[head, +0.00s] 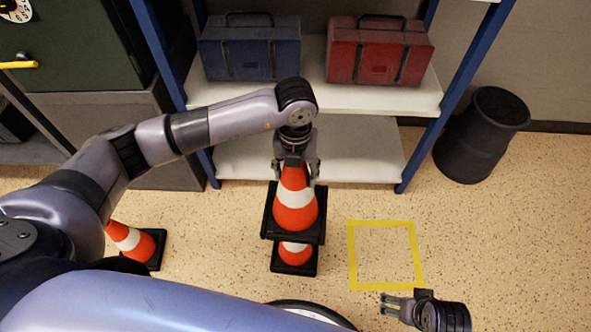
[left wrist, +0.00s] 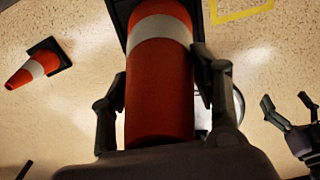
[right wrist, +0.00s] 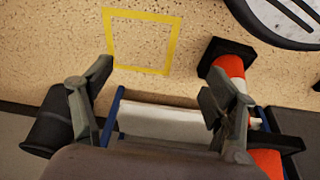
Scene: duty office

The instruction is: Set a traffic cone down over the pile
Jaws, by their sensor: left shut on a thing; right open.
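My left gripper (head: 296,172) is shut on the upper part of an orange traffic cone (head: 295,207) with a white band and black square base. The held cone hangs upright; it fills the middle of the left wrist view (left wrist: 160,95). Directly below it another cone (head: 296,256) stands on the floor, also visible in the right wrist view (right wrist: 229,68). The held base hides the lower cone's top, so I cannot tell whether the tip is inside. My right gripper (head: 386,305) is open and empty, near the yellow square's front edge.
Another cone (head: 128,240) is on the floor at left. A yellow taped square (head: 352,258) on the floor is empty. Behind stands a shelf (head: 385,95) with a blue case (head: 250,55) and red case (head: 378,55). A black bin (head: 480,138) is at right.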

